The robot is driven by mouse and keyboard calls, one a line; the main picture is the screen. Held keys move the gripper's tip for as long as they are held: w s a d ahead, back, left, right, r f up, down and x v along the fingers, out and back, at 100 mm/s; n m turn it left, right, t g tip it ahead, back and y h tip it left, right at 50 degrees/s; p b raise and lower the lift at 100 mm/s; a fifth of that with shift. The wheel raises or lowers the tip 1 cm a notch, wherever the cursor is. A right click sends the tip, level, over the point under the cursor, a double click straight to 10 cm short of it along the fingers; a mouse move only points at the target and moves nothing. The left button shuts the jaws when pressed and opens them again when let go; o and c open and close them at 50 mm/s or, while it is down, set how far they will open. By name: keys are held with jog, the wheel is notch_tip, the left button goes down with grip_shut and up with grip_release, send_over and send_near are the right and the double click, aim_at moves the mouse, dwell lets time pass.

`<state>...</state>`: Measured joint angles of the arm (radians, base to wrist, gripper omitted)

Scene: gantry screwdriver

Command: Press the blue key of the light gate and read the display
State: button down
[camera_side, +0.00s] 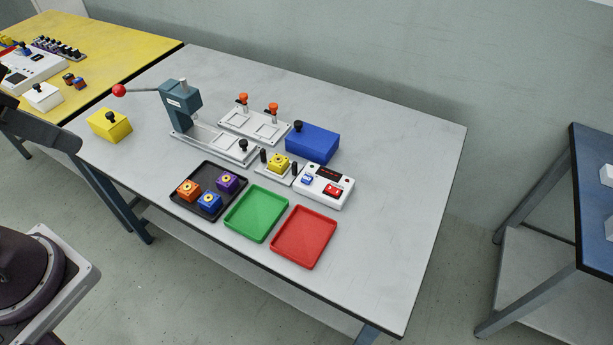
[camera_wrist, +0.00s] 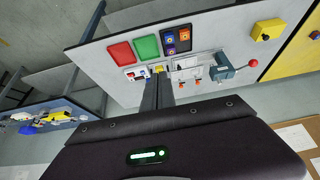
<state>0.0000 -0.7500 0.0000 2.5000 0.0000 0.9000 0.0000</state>
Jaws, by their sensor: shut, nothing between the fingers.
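The white control box (camera_side: 347,198) of the light gate stands on the grey table in the side view. It has a blue key (camera_side: 307,180), a red key (camera_side: 333,189) and a dark display (camera_side: 328,172); no reading is legible. Next to it, a yellow block with a ring on top (camera_side: 279,163) sits between two black posts. In the wrist view the control box (camera_wrist: 135,74) is small, just left of my fingertips. My gripper (camera_wrist: 158,80) is shut and empty, apart from the box as far as I can tell. The side view does not show my fingers.
A green tray (camera_side: 257,213), a red tray (camera_side: 304,237) and a black tray (camera_side: 205,215) with several blocks lie in front. A blue box (camera_side: 313,143), a fixture plate with orange-topped clamps (camera_side: 254,126) and a lever press (camera_side: 180,108) stand behind. The table's right side is clear.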

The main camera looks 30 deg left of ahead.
dwell(0.8)
jog(key=m+t+h, duration=0.3)
jog(key=m+h, duration=0.1)
jog(key=m, duration=1)
send_over(303, 180)
notch_tip(303, 180, down, 24)
jog(key=shift+d+f, duration=0.1)
jog(key=shift+f, duration=0.1)
jog(key=shift+f, duration=0.1)
jog(key=shift+f, duration=4.3)
jog(key=shift+f, duration=0.1)
